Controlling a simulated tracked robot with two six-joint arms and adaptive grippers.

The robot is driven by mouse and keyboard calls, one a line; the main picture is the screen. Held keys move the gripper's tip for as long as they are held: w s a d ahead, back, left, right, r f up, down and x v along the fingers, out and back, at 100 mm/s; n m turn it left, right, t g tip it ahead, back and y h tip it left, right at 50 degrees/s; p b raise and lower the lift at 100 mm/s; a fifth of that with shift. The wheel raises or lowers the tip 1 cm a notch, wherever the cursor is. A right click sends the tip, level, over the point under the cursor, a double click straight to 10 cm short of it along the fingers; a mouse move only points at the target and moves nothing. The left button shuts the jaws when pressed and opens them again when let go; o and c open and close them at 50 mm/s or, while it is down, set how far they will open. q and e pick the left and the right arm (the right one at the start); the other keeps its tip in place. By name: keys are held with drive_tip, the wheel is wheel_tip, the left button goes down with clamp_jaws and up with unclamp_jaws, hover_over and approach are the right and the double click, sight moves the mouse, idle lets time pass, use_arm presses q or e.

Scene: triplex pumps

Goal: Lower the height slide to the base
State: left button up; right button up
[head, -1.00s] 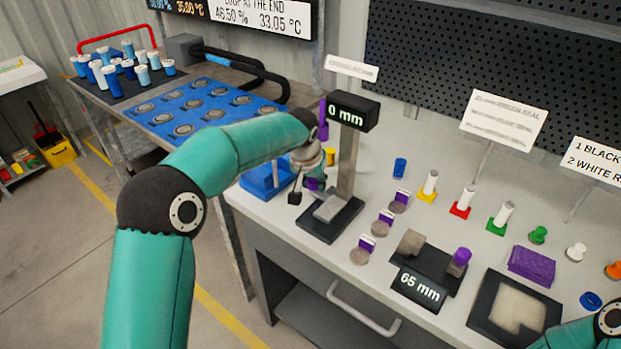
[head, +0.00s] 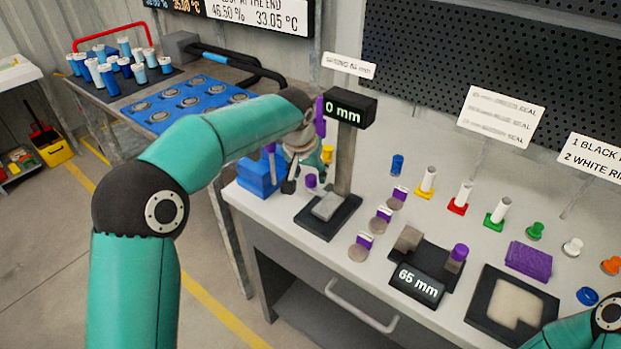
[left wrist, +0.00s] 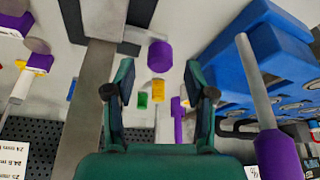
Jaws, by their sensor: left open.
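The height gauge stands on the bench in the head view. It has a black base (head: 345,216), a grey column (head: 344,160) and a display (head: 350,106) reading 0 mm. A grey plate (head: 327,206) lies low over the base. A purple knob (head: 310,181) is just left of the column; I cannot tell for sure whether it belongs to the slide. My left gripper (head: 300,170) is left of the column, partly hidden by my arm. The left wrist view shows its fingers (left wrist: 160,88) apart and empty, with the grey column (left wrist: 88,100) beside them and a purple cylinder (left wrist: 160,54) beyond.
A blue block (head: 258,178) stands left of the gauge. A 65 mm gauge (head: 417,285), purple-topped discs (head: 381,220) and coloured pieces (head: 427,184) occupy the bench to the right. A perforated panel (head: 450,60) stands behind. My right arm shows only at the lower right corner.

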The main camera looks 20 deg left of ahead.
use_arm(q)
drive_tip(key=v, duration=0.7)
drive_tip(key=shift+r, duration=0.15)
drive_tip(key=shift+s, duration=0.1)
